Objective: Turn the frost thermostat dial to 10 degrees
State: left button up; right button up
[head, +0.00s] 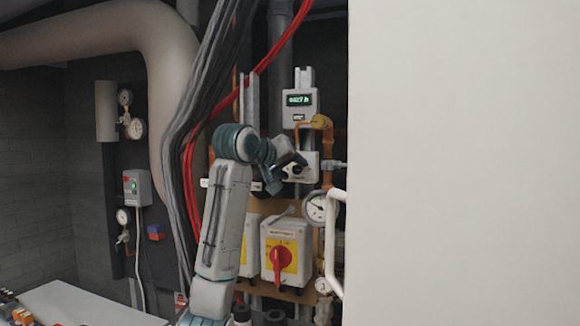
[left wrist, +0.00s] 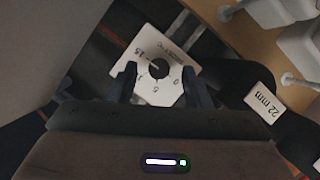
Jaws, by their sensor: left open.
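The frost thermostat is a white box (head: 311,168) on the wall below the display unit in the head view. In the left wrist view its white plate (left wrist: 166,48) is tilted and carries scale numbers, with 0, 5 and 15 legible. The black round dial (left wrist: 159,69) is in the plate's middle; I cannot tell its exact setting. My left gripper (head: 288,172) is at the thermostat's face and partly covers it. In the left wrist view the open left gripper (left wrist: 158,76) has one finger on each side of the dial, with gaps showing. My right gripper is not in view.
A grey box with a green display (head: 299,108) is above the thermostat. A pressure gauge (head: 315,207) and a red rotary switch on yellow (head: 279,258) are below it. Copper pipe (head: 327,150) runs close on the right. A large pale panel (head: 460,160) blocks the right side.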

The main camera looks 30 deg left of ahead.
pick_arm(q)
jog(key=shift+w, duration=0.15)
grip_shut()
jog(key=shift+f+n+b, duration=0.2)
jog(key=shift+n+b, duration=0.1)
jog(key=shift+b, duration=0.45)
jog(key=n+t+h+b, duration=0.1)
jog(key=n+b, duration=0.1)
jog(key=b, duration=0.1)
jog(key=n+h+b, duration=0.1)
jog(key=n+b, duration=0.1)
jog(key=b, duration=0.2)
jog(key=f+n+t+b, duration=0.1)
jog(key=n+b, duration=0.1)
jog(key=b, duration=0.2)
jog(key=shift+a+t+h, duration=0.15)
jog(key=shift+t+h, duration=0.15)
jog(key=shift+h, duration=0.1)
jog(key=shift+r+n+t+b, duration=0.15)
jog(key=shift+n+t+b, duration=0.35)
jog(key=shift+n+b, duration=1)
grip_release()
